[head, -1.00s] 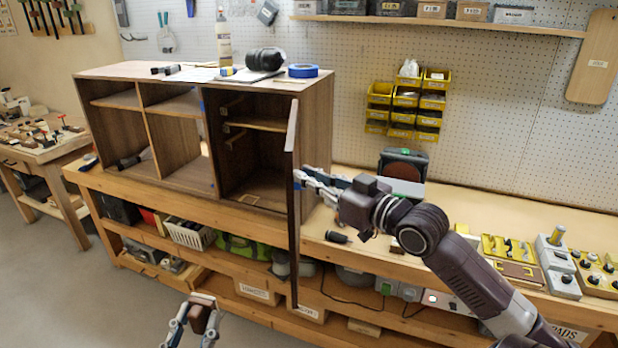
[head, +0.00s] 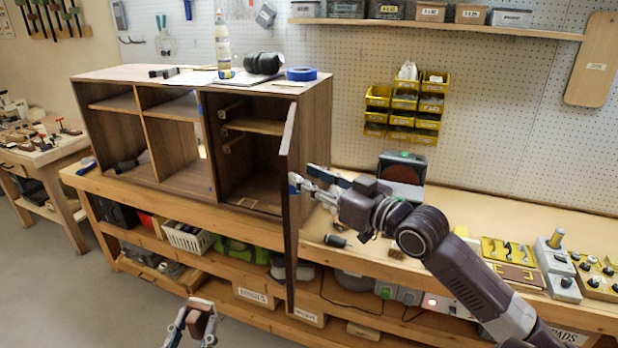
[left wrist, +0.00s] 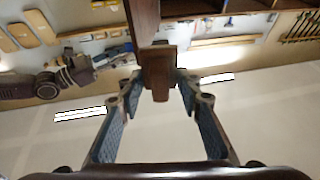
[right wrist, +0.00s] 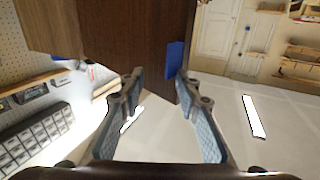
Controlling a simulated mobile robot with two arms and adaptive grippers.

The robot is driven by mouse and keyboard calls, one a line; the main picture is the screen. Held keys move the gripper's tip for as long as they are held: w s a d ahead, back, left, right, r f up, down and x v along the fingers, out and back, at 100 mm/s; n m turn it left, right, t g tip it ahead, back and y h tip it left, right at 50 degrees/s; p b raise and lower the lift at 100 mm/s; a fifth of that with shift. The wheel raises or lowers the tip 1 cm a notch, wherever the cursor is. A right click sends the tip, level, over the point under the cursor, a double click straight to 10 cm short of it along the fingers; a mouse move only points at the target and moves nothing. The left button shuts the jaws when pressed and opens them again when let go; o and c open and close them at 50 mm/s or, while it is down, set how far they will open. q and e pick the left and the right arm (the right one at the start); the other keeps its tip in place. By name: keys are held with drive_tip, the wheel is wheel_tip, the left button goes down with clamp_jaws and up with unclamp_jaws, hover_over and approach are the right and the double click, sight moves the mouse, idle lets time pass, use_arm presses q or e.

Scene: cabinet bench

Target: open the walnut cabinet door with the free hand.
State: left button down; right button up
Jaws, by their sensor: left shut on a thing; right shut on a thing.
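The walnut cabinet (head: 110,76) stands on the bench, and its right compartment is exposed. Its door (head: 292,215) stands swung out, seen nearly edge-on in the head view. My right gripper (head: 300,183) is at the door's side, shut on it. In the right wrist view the brown door panel (right wrist: 135,50) reaches between the fingers, with a blue patch (right wrist: 175,58) by the right finger. My left gripper (head: 199,330) is low in front of the bench, shut on a brown wooden piece (head: 198,318). That piece (left wrist: 159,70) also shows between the fingers in the left wrist view.
A bottle (head: 222,48), black ear muffs (head: 263,63) and blue tape (head: 301,74) stand on the cabinet top. A dark sander-like tool (head: 402,168) and yellow bins (head: 404,105) are right of the cabinet. The lower shelf holds boxes and a white basket (head: 188,238).

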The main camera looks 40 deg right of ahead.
drive_tip(key=shift+d+r, duration=0.15)
drive_tip(key=shift+d, duration=0.15)
use_arm(q)
drive_tip(key=shift+w, duration=0.1)
drive_tip(key=shift+w+d+f, duration=0.1)
drive_tip(key=shift+d+f, duration=0.05)
drive_tip(key=shift+d, duration=0.05)
use_arm(e)
drive_tip(key=s, duration=1.2)
drive_tip(key=shift+d, duration=0.45)
